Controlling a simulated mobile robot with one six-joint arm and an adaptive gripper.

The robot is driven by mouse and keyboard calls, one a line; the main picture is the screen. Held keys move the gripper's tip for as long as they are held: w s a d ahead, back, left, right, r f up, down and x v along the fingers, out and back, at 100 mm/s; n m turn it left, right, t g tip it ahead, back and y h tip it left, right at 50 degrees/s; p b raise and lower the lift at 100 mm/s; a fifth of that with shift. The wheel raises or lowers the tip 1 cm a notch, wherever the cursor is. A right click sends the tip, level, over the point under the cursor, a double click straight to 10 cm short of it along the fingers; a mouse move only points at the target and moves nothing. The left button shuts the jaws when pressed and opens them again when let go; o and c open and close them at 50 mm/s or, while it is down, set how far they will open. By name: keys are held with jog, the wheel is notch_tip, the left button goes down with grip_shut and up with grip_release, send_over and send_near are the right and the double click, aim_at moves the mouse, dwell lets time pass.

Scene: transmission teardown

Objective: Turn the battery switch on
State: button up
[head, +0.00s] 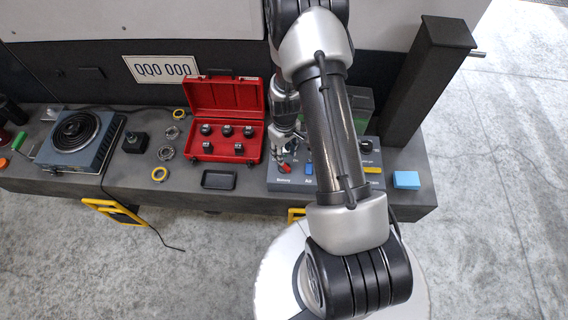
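The battery switch is a small red knob (284,168) above the label "Battery", at the left of a grey control panel (290,186) on the bench. My gripper (284,156) points down at the panel, right above and very close to the red knob. The picture is too small to tell whether its fingers touch the knob or how far apart they are. A blue switch (309,169) labelled "Air" sits just right of the red knob. My forearm covers the middle of the panel.
Left of the panel are a small black tray (219,180), an open red case (225,96) with several dark sockets, several rings (160,174) and a hot plate (77,134). A dark post (425,95) and blue block (406,180) stand at the right.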

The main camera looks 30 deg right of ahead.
aim_at(284, 166)
notch_tip(284, 166, down, 8)
jog(key=shift+r+b, duration=0.15)
jog(key=shift+b, duration=0.55)
jog(key=shift+c, duration=0.3)
grip_shut()
